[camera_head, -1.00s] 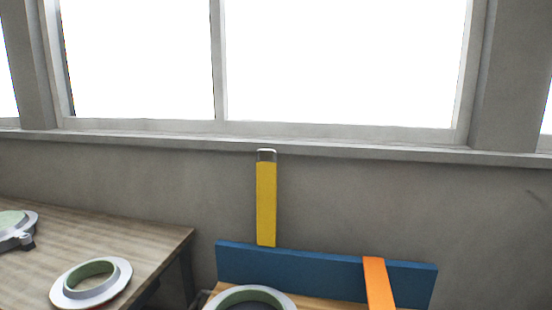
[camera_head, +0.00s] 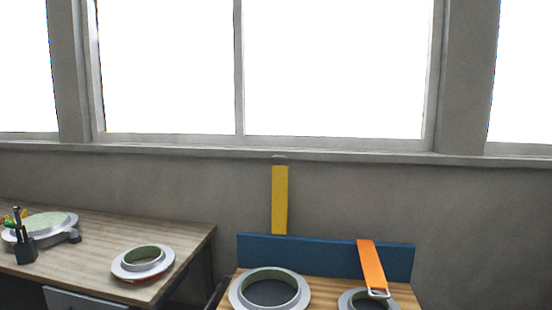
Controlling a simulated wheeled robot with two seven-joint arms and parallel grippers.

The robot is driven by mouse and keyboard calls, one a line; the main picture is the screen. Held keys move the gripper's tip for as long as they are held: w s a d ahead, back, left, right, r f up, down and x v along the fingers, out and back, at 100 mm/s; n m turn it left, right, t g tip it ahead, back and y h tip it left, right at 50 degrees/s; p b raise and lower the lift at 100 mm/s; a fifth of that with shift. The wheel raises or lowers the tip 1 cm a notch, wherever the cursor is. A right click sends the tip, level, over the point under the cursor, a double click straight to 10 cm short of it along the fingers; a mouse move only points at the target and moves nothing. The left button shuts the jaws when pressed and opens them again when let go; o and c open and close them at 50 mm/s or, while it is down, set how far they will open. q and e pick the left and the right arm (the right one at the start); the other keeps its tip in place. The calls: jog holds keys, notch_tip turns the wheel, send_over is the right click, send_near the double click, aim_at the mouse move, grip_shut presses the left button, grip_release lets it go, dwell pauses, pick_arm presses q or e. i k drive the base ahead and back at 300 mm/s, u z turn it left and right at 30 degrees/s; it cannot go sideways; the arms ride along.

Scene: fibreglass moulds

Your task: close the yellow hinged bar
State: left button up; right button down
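The yellow hinged bar (camera_head: 280,200) stands upright at the top edge of a blue board (camera_head: 300,248) in the head view. Its grey metal tip reaches up to the window sill. An orange bar (camera_head: 371,266) leans forward from the same board, with a metal loop at its lower end over a ring mould. Neither of my grippers is in the head view.
A round mould (camera_head: 270,290) lies on the wooden surface below the yellow bar, and a smaller one (camera_head: 368,300) is under the orange bar. A wooden desk (camera_head: 100,246) at left holds a ring mould (camera_head: 143,262), a larger mould and a pen holder (camera_head: 25,248).

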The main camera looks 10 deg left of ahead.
aim_at(279, 174)
jog(key=u, duration=0.7)
jog(key=i, duration=0.9)
jog(key=u, duration=0.45)
